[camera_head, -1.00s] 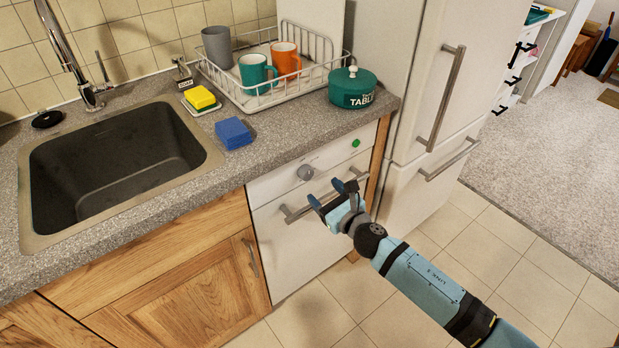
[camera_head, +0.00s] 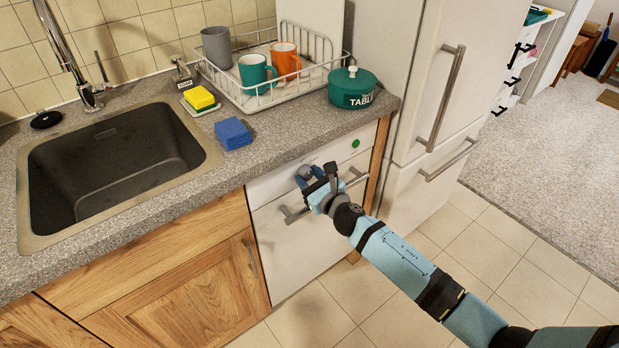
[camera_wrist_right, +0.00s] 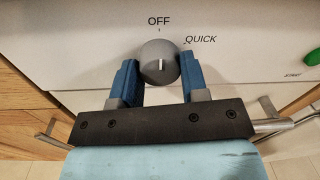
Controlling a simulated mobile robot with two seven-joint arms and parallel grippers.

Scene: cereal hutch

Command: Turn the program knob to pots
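The program knob (camera_wrist_right: 159,58) is a round grey dial on the white front panel of the dishwasher (camera_head: 291,254). In the right wrist view its white pointer mark stands vertical, in line with the tick under OFF. QUICK is printed to its upper right; a pots label is not visible. My right gripper (camera_wrist_right: 158,78) is open, with one blue finger on each side of the knob and the tips close to its edges. Whether they touch it I cannot tell. In the head view the right gripper (camera_head: 316,177) partly covers the knob (camera_head: 304,171). My left gripper is not in view.
The dishwasher's bar handle (camera_head: 295,214) runs just below the knob. A green start button (camera_head: 355,143) is right of it. The counter edge overhangs above, with a blue sponge (camera_head: 233,133) and green pot (camera_head: 352,88) on top. The fridge (camera_head: 406,190) stands to the right.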

